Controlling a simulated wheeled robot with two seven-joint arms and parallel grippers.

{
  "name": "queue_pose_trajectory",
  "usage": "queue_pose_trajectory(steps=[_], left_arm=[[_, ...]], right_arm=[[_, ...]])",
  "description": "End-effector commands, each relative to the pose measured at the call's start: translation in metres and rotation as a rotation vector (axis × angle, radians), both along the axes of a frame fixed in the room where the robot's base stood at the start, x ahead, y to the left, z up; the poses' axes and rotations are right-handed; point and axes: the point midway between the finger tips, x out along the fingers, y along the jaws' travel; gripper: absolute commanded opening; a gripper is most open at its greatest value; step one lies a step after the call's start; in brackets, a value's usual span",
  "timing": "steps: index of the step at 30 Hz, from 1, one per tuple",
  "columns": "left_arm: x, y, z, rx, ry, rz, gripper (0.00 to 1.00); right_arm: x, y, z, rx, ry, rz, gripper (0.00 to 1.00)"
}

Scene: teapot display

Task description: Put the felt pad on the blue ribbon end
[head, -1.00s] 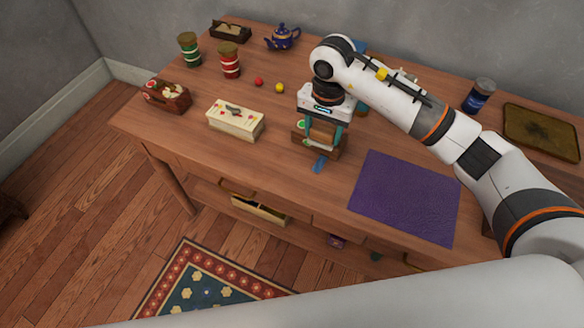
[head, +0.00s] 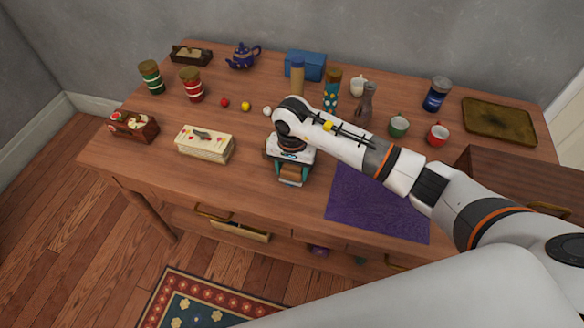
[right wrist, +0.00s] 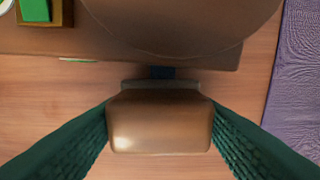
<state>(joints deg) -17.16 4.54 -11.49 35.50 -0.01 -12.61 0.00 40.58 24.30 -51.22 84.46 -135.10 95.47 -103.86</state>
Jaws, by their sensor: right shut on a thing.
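My right gripper (head: 291,178) is shut on a brown block with a grey edge, which I take to be the felt pad (right wrist: 160,128). In the right wrist view the block sits between the two teal fingers. A short dark blue strip, the ribbon end (right wrist: 162,72), shows just beyond the block, against a brown wooden thing (right wrist: 215,58). The block partly hides the strip, and I cannot tell whether they touch. In the head view my gripper and arm hide the ribbon. My left gripper is not in view.
A purple mat (head: 375,212) lies right of the gripper. A cream box (head: 205,147) stands to the left, with a red ball (head: 224,102) and a yellow ball (head: 245,106) behind it. Mugs, bottles and a blue box (head: 305,66) stand farther back. Bare tabletop shows left of the gripper.

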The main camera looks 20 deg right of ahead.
Motion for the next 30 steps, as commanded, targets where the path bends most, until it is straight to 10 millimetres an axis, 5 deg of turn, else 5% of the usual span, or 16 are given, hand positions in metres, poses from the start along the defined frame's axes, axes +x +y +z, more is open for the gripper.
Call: queue_pose_trajectory(steps=[2, 3, 7, 19, 30], left_arm=[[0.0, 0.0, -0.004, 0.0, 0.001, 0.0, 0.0], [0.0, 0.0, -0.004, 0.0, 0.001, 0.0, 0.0], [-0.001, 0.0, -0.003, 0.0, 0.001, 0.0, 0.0], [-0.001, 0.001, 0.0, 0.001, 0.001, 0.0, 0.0], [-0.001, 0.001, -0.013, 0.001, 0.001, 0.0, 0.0]], right_arm=[[0.0, 0.0, -0.004, -0.001, -0.001, 0.001, 0.33], [0.0, 0.0, -0.003, -0.001, -0.001, 0.001, 0.59], [0.0, 0.0, -0.002, 0.0, 0.0, 0.0, 0.77], [0.001, 0.0, 0.006, 0.0, -0.002, 0.0, 0.77], [0.001, 0.0, 0.081, -0.001, -0.005, 0.002, 0.77]])
